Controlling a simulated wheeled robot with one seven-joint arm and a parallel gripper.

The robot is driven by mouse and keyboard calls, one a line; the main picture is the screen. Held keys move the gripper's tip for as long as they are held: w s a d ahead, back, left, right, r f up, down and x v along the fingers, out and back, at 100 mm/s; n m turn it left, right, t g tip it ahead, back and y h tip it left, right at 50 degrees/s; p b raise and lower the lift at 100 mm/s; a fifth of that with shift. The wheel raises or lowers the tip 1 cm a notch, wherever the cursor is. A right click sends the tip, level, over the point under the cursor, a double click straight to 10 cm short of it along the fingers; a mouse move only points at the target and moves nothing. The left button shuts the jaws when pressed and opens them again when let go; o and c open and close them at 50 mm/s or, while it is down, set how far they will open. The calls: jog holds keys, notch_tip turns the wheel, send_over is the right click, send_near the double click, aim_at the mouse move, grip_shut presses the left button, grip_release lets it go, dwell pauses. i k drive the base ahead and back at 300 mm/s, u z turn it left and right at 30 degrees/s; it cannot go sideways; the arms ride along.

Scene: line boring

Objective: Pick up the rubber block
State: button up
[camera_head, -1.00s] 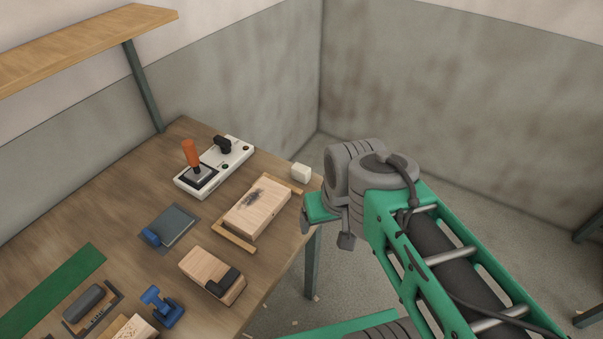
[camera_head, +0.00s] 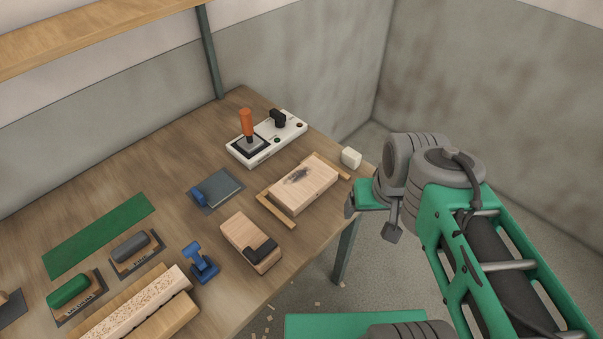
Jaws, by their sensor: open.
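I cannot tell for sure which thing is the rubber block. A dark grey rounded block (camera_head: 131,245) lies in a small labelled holder at the left of the bench, and a green rounded block (camera_head: 68,290) lies in a similar holder nearer the left edge. A small cream block (camera_head: 351,157) sits at the bench's far right corner. My gripper (camera_head: 371,218) is open, its two fingers apart with nothing between them. It hangs just off the bench's right edge, near the cream block and far from the grey and green blocks.
The wooden bench (camera_head: 160,190) holds a white control box (camera_head: 266,138) with an orange lever, a scorched wood block (camera_head: 304,184) between strips, a wood block with a black part (camera_head: 251,241), a blue tool (camera_head: 200,263), a grey pad (camera_head: 218,188) and a green mat (camera_head: 100,235). A shelf (camera_head: 90,33) overhangs the back.

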aim_at(352, 158)
jog(key=u, duration=4.35)
jog(key=k, duration=1)
jog(key=z, duration=1.35)
